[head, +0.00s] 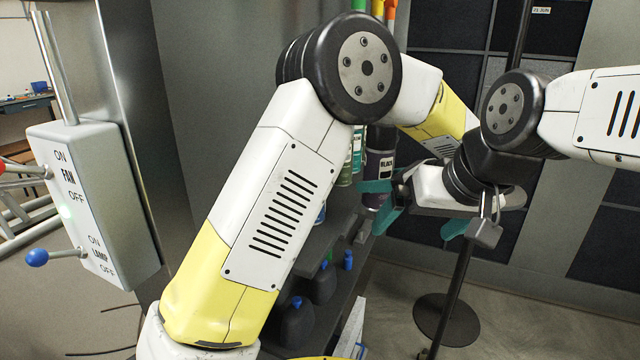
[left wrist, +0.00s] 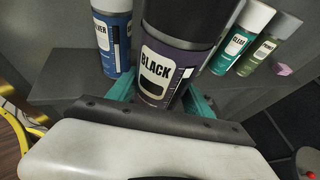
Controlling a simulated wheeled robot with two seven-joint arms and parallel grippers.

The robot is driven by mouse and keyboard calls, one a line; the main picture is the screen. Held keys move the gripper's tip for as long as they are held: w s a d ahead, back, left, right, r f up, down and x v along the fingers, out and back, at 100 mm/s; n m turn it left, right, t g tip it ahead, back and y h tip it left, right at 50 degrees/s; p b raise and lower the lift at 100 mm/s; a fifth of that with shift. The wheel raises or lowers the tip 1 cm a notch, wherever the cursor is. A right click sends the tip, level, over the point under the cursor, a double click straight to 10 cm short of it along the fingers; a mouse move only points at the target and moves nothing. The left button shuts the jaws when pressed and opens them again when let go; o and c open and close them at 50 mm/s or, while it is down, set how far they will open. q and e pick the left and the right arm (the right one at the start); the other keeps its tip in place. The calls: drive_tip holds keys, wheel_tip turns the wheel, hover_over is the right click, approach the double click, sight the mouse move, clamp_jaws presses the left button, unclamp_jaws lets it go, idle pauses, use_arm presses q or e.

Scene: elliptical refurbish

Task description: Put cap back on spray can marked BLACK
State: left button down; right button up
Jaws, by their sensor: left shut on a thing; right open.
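The spray can marked BLACK (head: 379,166) stands upright in the head view, with a purple lower body and a dark upper part. In the left wrist view the can (left wrist: 162,68) is large and close; its top is cut off by the frame. I cannot tell whether the dark part is a cap. My left gripper (head: 375,188) is shut on the can's lower body, with a teal finger on each side in the left wrist view (left wrist: 160,98). My right gripper (head: 422,222) is open and empty, just right of and below the can in the head view. I cannot identify a loose cap.
More spray cans stand on a grey shelf: a blue-labelled one (left wrist: 115,40), a teal one (left wrist: 242,40) and a green one (left wrist: 269,45). A small purple block (left wrist: 283,69) lies near them. Dark jugs (head: 297,322) sit lower. A switch box (head: 95,205) is at left.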

use_arm(q)
drive_tip(key=shift+w+a+r+x, duration=0.15)
drive_tip(key=shift+r+x, duration=0.25)
drive_tip(key=shift+x, duration=2.15)
drive_tip(key=shift+w+a+r+x, duration=0.1)
drive_tip(key=shift+r+x, duration=0.3)
drive_tip(key=shift+x, duration=2.1)
drive_tip(key=shift+w+a+r+x, duration=0.15)
drive_tip(key=shift+r+x, duration=0.25)
drive_tip(key=shift+x, duration=2.15)
drive_tip(key=shift+s+f, duration=0.1)
drive_tip(key=shift+f, duration=0.05)
drive_tip(key=shift+c, duration=2.1)
unclamp_jaws()
drive_tip(key=v, duration=1.2)
